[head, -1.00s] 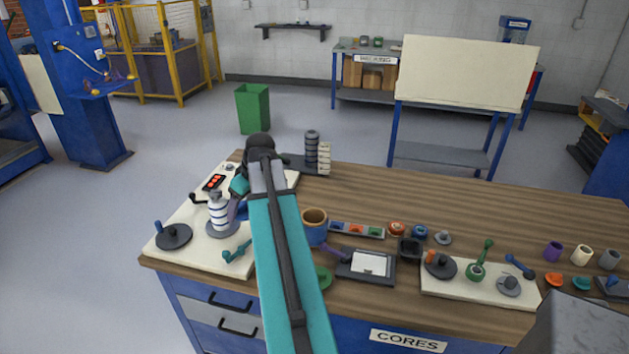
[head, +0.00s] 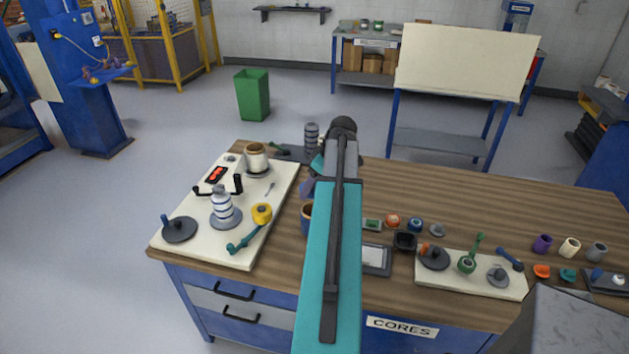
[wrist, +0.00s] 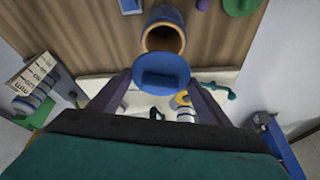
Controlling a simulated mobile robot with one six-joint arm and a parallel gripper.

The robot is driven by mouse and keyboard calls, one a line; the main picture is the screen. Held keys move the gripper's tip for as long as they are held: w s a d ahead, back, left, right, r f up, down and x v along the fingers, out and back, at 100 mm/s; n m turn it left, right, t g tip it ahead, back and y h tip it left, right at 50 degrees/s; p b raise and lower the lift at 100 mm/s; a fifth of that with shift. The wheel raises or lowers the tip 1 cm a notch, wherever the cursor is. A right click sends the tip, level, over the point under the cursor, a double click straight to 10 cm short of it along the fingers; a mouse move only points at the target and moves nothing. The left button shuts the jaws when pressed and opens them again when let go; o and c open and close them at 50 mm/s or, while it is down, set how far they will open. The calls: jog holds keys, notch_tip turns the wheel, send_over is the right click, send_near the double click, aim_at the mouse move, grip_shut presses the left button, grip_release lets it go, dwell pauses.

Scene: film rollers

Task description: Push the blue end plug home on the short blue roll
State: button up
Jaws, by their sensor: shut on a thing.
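My gripper (wrist: 161,82) is shut on the blue end plug (wrist: 162,69), a round blue disc seen face-on between the purple fingers in the wrist view. The short blue roll (wrist: 165,12), blue outside with a tan hollow core, stands just beyond the plug in that view. The plug overlaps its lower edge in the picture; I cannot tell whether they touch. In the head view the roll (head: 306,222) shows only a strip at the left of my arm. My fingertips and the plug are mostly hidden there behind the arm.
A dark striped stack (head: 311,138) stands behind. Small coloured parts crowd the right.

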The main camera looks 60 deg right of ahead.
jog(key=shift+f, duration=0.15)
notch_tip(320, 180, down, 8)
jog(key=b, duration=0.4)
dwell(0.9)
dwell(0.8)
jog(key=shift+s+a+f+b, duration=0.15)
jog(key=shift+f+b, duration=0.2)
jog(key=shift+b, duration=0.15)
jog(key=shift+c, duration=0.4)
dwell(1.1)
jog(key=shift+r, duration=0.1)
dwell(0.4)
jog(key=o, duration=1.2)
jog(key=shift+o, duration=0.9)
